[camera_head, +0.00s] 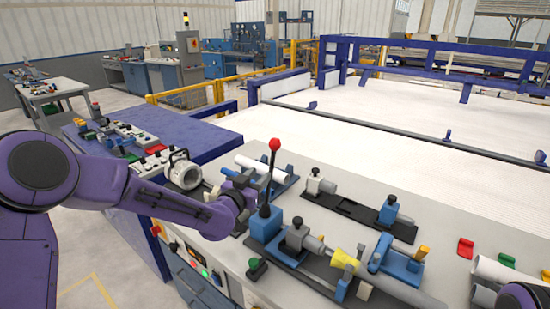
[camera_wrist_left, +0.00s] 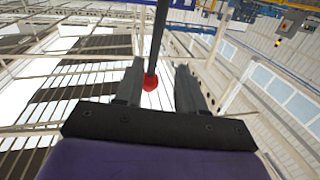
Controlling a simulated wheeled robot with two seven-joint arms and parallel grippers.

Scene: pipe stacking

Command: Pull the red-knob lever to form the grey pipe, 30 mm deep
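The red-knob lever has a red ball (camera_head: 274,144) on a dark upright rod, which rises from a blue block (camera_head: 265,224) on the bench. My left gripper (camera_head: 258,180) is beside the rod, below the knob. In the left wrist view, the two fingers (camera_wrist_left: 158,88) are apart, with the rod and red knob (camera_wrist_left: 149,83) showing in the gap between them. I cannot tell whether a finger touches the rod. A grey pipe (camera_head: 405,291) lies in the forming station in front of the lever, near a yellow piece (camera_head: 343,262).
A white pipe (camera_head: 250,165) lies on a blue holder behind the lever. Another clamp station (camera_head: 345,205) stands to the right. Red and green blocks (camera_head: 465,248) are on the bench's right side. A large white ring fitting (camera_head: 184,174) is behind my left forearm.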

